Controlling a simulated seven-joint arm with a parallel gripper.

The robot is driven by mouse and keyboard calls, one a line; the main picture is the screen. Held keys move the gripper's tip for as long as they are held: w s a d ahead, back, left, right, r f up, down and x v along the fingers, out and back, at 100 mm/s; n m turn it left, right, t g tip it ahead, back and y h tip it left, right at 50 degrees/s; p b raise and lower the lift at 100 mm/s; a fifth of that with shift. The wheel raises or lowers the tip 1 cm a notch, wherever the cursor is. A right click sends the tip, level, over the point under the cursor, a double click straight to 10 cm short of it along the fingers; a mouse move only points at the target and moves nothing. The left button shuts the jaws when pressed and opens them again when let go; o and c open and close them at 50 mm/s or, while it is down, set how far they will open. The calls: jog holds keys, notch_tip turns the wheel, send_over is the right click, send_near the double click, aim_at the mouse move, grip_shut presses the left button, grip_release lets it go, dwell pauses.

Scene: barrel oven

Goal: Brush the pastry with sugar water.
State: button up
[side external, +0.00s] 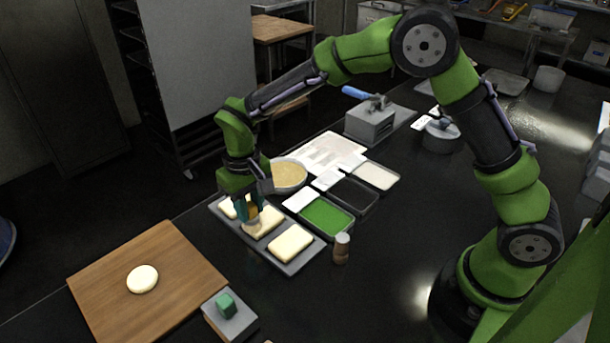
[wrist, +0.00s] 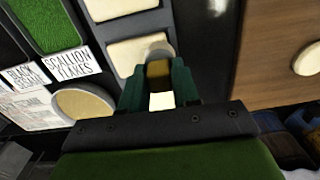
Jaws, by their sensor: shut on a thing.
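Three pale square pastries lie in a row on a grey tray (side external: 275,248): the near one (side external: 290,243), the middle one (side external: 263,222) and the far one (side external: 228,208), partly hidden by my gripper. My gripper (side external: 249,208) is over the middle pastry. It is shut on a brush (wrist: 159,69) with a brown body and a pale round end, seen between the teal fingers in the wrist view. The brush end appears at the middle pastry; contact is unclear. A round bowl of tan contents (side external: 288,174), perhaps the sugar water, stands just behind the tray.
A green-filled container (side external: 326,216), a dark one (side external: 354,194) and a white one (side external: 376,175) stand right of the tray. A small shaker (side external: 342,248) stands nearby.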

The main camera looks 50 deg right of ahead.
jog(key=shift+d, duration=3)
jog(key=shift+a, duration=0.15)
jog(key=shift+a, duration=2.95)
jog(key=shift+d, duration=3.15)
jog(key=shift+a, duration=3.15)
jog(key=shift+d+f, duration=0.1)
jog(key=shift+d, duration=3)
jog(key=shift+a, duration=0.1)
jog(key=shift+a, duration=1.6)
